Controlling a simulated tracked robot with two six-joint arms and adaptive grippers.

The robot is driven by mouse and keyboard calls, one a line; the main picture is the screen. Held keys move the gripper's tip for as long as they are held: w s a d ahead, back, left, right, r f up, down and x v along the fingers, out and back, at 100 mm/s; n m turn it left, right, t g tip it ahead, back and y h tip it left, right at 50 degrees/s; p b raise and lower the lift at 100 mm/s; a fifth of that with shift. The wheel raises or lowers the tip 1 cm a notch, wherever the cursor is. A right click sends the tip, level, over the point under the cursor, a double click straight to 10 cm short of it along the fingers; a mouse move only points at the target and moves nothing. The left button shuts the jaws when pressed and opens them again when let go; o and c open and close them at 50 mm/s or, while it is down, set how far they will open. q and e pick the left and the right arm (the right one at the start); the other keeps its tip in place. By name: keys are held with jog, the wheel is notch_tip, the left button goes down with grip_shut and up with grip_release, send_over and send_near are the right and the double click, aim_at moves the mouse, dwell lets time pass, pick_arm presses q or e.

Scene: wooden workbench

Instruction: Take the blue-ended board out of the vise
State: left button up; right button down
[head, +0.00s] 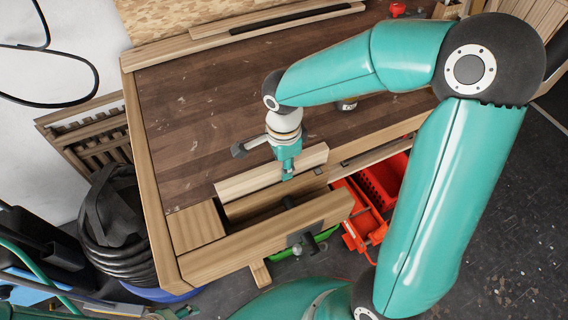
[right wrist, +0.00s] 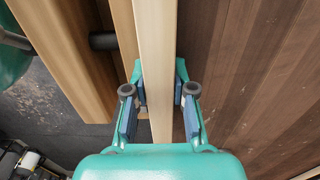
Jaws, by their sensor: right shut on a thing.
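The pale wooden board (head: 250,178) lies at the bench's front edge in the head view, its long face toward me. My right gripper (head: 288,174) is over its upper edge. In the right wrist view the board (right wrist: 155,60) runs between the fingers of my right gripper (right wrist: 160,108), which is shut on it. No blue end shows. The vise's front jaw (head: 262,238) stands apart from the board, with a gap between. I cannot tell how far the board is above the vise. What seems to be my left gripper (head: 182,312) is cut off at the bottom edge.
The brown bench top (head: 200,110) is mostly clear. Red bins (head: 380,185) stand right of the vise, below the bench top. A green bin (head: 305,243) is beneath it.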

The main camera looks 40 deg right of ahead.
jog(key=shift+s+d, duration=0.2)
jog(key=shift+d, duration=0.3)
jog(key=shift+s+d, duration=0.15)
jog(key=shift+d, duration=0.35)
jog(key=c, duration=0.9)
grip_release()
jog(key=shift+r, duration=0.1)
notch_tip(320, 180, up, 12)
jog(key=shift+f, duration=0.1)
